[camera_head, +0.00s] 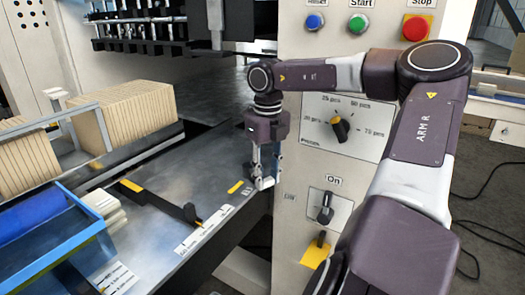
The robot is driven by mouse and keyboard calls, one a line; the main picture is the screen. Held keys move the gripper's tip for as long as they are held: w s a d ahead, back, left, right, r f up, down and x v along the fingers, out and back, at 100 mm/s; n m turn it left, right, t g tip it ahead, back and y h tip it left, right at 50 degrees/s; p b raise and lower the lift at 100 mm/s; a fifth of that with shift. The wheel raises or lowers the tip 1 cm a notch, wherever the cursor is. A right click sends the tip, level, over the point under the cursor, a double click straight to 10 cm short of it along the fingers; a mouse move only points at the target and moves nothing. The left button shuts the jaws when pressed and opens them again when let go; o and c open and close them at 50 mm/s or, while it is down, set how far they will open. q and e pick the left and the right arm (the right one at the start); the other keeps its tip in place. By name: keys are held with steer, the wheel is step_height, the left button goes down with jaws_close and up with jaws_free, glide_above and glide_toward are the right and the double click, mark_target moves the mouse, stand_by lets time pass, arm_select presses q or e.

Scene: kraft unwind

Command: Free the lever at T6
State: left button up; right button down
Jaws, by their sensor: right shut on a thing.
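My right gripper (263,182) points down at the right edge of the grey metal table (170,165). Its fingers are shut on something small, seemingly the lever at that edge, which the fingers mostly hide. A yellow mark (236,187) lies on the table just left of the fingers. I cannot read a T6 label. My left gripper is not in view.
A control panel with a rotary dial (339,128) and an On switch (325,206) stands just right of the gripper. Stacked brown boards (125,115) and a blue tray (75,245) are at the left. A machine head (140,25) hangs above the back.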

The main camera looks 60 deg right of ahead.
steer(key=shift+d+r, duration=0.1)
steer(key=shift+d, duration=0.2)
steer(key=c, duration=1.5)
jaws_free()
step_height(320, 180, up, 12)
